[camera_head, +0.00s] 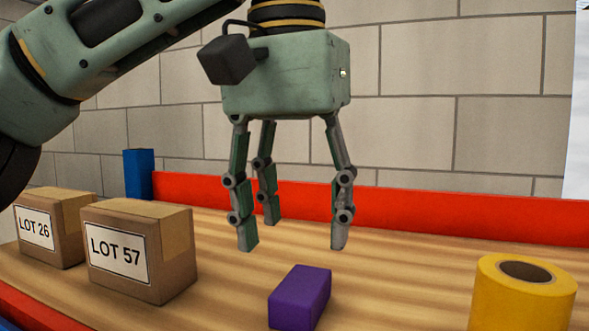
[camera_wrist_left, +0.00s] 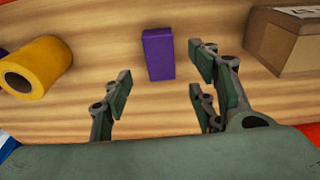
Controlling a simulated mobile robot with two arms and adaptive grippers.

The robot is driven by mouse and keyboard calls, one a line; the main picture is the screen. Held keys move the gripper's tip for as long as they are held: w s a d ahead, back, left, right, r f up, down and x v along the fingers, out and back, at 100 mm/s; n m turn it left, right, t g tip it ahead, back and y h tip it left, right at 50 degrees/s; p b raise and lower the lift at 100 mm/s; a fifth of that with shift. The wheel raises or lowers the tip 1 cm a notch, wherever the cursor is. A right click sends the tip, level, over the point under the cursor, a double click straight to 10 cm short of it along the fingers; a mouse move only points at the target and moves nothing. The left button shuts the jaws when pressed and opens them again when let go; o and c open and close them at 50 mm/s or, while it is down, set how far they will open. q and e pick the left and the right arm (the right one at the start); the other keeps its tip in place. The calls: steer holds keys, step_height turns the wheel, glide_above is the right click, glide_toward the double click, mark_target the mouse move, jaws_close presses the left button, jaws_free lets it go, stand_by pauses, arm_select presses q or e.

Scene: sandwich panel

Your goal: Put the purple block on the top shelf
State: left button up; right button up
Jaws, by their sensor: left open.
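The purple block (camera_head: 300,297) lies on a wooden shelf board (camera_head: 400,270) in the head view, near the bottom middle. It also shows in the left wrist view (camera_wrist_left: 158,54), just beyond the fingertips. My left gripper (camera_head: 292,240) hangs above and a little behind the block, fingers pointing down. Its fingers are spread wide with nothing between them, and they do not touch the block. The left wrist view shows the same open fingers (camera_wrist_left: 160,85) on either side of a bare stretch of wood. My right gripper is in neither view.
Two cardboard boxes, LOT 57 (camera_head: 140,250) and LOT 26 (camera_head: 50,228), stand to the left. A yellow roll (camera_head: 522,295) stands to the right. A red rail (camera_head: 430,210) runs along the back, with a blue post (camera_head: 139,174) at its left end. Bare wood surrounds the block.

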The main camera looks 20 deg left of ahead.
arm_select(q)
steer(key=shift+s+r, duration=0.2)
steer(key=shift+r, duration=0.9)
steer(key=shift+s+r, duration=0.15)
steer(key=shift+r, duration=0.95)
